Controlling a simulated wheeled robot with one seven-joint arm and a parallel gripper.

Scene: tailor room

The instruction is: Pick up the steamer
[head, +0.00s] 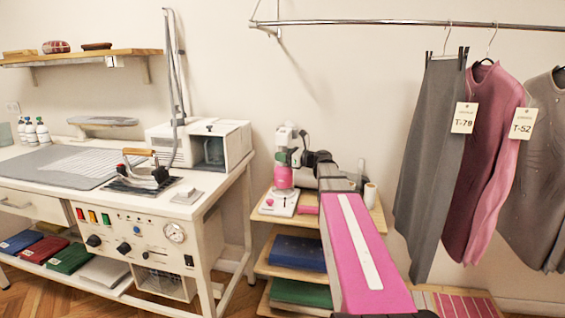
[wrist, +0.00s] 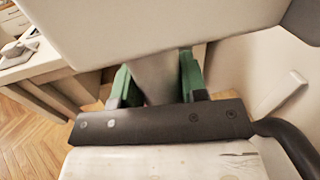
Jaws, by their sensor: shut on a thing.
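The steamer (head: 284,178), white with a pink lower part, stands upright over a small white base on the top board of the wooden shelf unit. My gripper (head: 291,157) reaches it from the right at mid-height. In the wrist view, my gripper's green fingers (wrist: 155,78) are shut on a pale grey part of the steamer (wrist: 155,30), whose white body fills the top of the picture. I cannot tell whether it rests on the base or hangs just above it. My arm hides part of the shelf unit.
The shelf unit (head: 265,214) carries a pink block (head: 308,203) and folded blue cloth (head: 297,253). The ironing table (head: 120,200) stands at left. Garments (head: 430,150) hang from a rail (head: 390,22) at right. A plain wall (head: 240,70) lies behind.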

